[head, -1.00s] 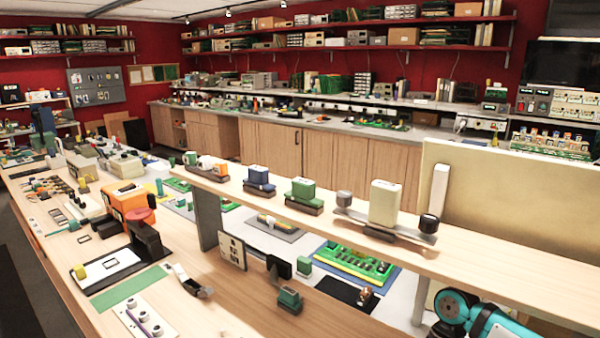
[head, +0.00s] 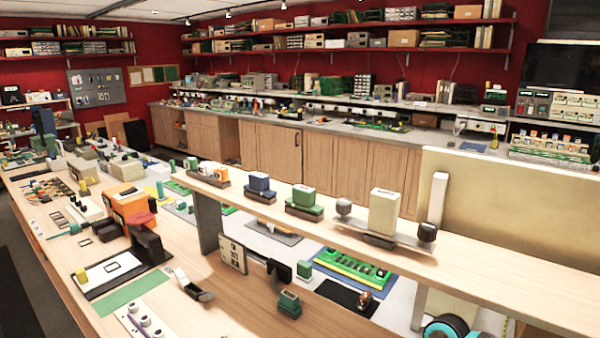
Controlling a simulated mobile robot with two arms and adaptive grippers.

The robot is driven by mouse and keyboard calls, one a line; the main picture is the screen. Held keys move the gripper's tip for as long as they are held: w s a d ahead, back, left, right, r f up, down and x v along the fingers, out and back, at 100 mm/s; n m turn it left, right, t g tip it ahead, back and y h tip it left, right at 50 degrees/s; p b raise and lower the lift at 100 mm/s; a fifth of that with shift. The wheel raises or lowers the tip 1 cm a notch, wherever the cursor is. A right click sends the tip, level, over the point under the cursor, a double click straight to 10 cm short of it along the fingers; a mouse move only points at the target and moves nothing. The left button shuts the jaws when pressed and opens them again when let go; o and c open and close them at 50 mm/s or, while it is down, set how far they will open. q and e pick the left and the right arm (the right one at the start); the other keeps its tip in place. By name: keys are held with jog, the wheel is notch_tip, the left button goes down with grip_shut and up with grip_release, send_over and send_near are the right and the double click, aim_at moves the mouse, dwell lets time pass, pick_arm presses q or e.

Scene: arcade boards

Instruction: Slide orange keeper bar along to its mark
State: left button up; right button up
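I cannot make out a clear orange keeper bar or its mark in the head view. A small block with orange and white parts (head: 213,174) stands on a dark base on the raised wooden shelf. A larger orange box (head: 127,203) sits on the left bench. Neither can be told to be the bar. Neither of my grippers is in view. Only a rounded teal and black part of my arm shows at the bottom right edge.
The raised shelf (head: 520,271) also holds a blue block (head: 259,183), a green block (head: 303,195) and a cream block (head: 383,211) on a metal strip with round dark knobs. A tan panel (head: 515,205) stands behind its right end. The shelf's right front is bare.

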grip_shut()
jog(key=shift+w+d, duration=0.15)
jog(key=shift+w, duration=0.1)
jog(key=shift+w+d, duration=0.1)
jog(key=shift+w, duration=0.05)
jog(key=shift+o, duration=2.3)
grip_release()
